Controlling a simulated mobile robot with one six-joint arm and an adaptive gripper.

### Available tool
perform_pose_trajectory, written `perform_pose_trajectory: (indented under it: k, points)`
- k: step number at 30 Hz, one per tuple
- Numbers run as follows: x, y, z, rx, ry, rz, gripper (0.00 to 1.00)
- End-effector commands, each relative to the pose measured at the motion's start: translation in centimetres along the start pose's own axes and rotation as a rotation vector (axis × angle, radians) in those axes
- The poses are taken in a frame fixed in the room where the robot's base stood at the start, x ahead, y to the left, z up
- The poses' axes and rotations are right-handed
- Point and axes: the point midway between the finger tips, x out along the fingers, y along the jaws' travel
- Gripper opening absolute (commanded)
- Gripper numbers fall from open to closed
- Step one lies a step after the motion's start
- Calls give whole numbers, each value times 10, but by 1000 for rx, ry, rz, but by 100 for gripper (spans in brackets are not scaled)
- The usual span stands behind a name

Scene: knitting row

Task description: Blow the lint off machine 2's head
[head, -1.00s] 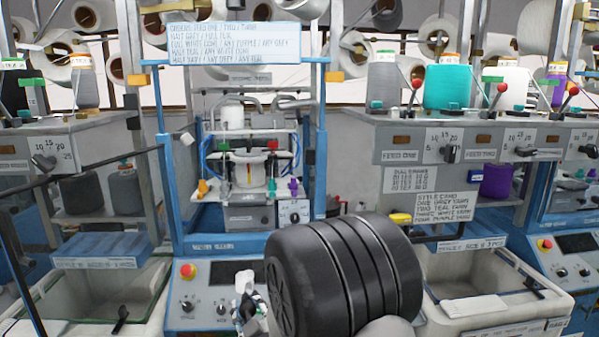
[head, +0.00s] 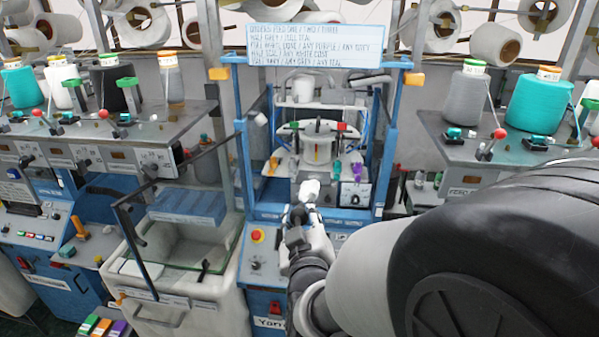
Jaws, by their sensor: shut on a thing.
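A knitting machine with a blue frame (head: 241,160) stands in the middle of the head view; I cannot read its number. Its round white head (head: 316,150) sits inside the frame, with small coloured parts around it. Lint on it is too small to tell. My gripper (head: 303,208) is in front of the machine, below and slightly left of the head, apart from it as far as I can see. It is shut on a small pale thing (head: 311,188), whose shape is hard to make out. My arm hides part of the machine's front panel.
A sign board (head: 305,47) hangs above the frame. A pale bin (head: 190,245) with a dark-framed guard stands left of the machine. Yarn shelves flank it: cones on the left (head: 112,82) and a teal cone (head: 538,100) on the right. My large dark arm joint fills the lower right.

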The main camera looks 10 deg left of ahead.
Motion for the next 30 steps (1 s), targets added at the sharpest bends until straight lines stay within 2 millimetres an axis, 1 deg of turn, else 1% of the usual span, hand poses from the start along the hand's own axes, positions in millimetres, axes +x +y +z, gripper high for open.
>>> perform_pose_trajectory:
  k: [1,2,4,7,11,30]
  points:
    - [-4,1,-14,2,4,-6,0]
    - [-5,0,-17,2,4,-8,0]
    - [-6,-1,-22,3,5,-12,0]
    - [-5,-2,-22,4,5,-13,0]
    - [3,-3,-17,4,4,-12,0]
    - [74,-3,12,4,4,-12,0]
